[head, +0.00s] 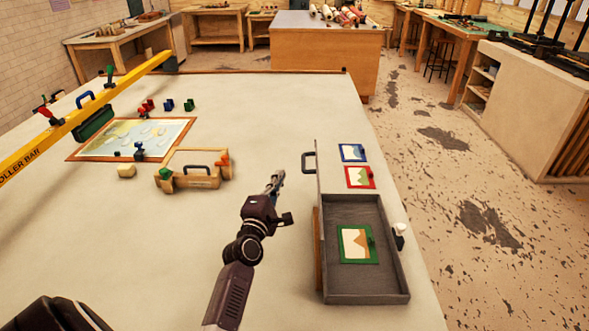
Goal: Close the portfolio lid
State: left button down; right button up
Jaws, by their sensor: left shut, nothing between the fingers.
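The portfolio is a shallow grey open box (365,287) on the right part of the table. A green-framed picture card (358,259) lies inside it. Its lid (319,180) looks raised along the box's left side and shows nearly edge-on, with a dark handle (307,163) sticking out to the left. My left gripper (276,181) is shut and empty, to the left of the lid and apart from it, over the bare table. My right gripper is not in view.
Red (360,177) and blue (352,153) cards lie beyond the box. A white-and-black piece (399,232) sits at its right wall. A wooden block with a handle (195,181), a framed print (132,140) and a yellow roller bar (85,115) occupy the left. Bare table surrounds my gripper.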

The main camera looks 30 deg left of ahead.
pick_arm(q)
jog(key=w+d, duration=0.1)
jog(key=w+r+p, duration=0.1)
jog(key=w+d+p, duration=0.1)
jog(key=w, duration=0.1)
jog(key=shift+d+r, duration=0.2)
jog(key=shift+d, duration=0.15)
jog(key=shift+a, duration=0.1)
